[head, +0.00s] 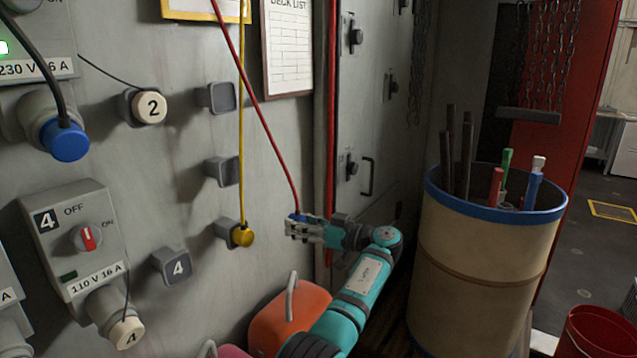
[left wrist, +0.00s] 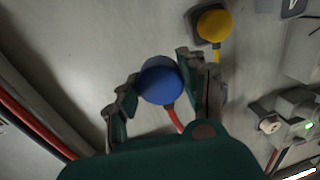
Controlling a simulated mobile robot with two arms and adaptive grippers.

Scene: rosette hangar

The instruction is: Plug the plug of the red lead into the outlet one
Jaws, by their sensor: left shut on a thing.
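The plug of the red lead (left wrist: 160,82) is blue and round. My left gripper (head: 303,228) is shut on it in front of the grey wall panel. The red lead (head: 257,98) runs from the plug up to the top of the head view. In the left wrist view the plug sits between the two fingers, with the red lead leaving its lower side. No outlet marked one can be read in these views. A blue plug (head: 65,140) on a black lead sits in the upper-left outlet. My right gripper is not in view.
A yellow plug (head: 242,236) sits in a wall holder left of my gripper. Two empty-looking grey holders (head: 222,97) (head: 222,171) are above. Box 4 (head: 69,222) has a capped outlet (head: 127,332). A blue-rimmed drum (head: 480,260) stands right; an orange object (head: 288,318) is below.

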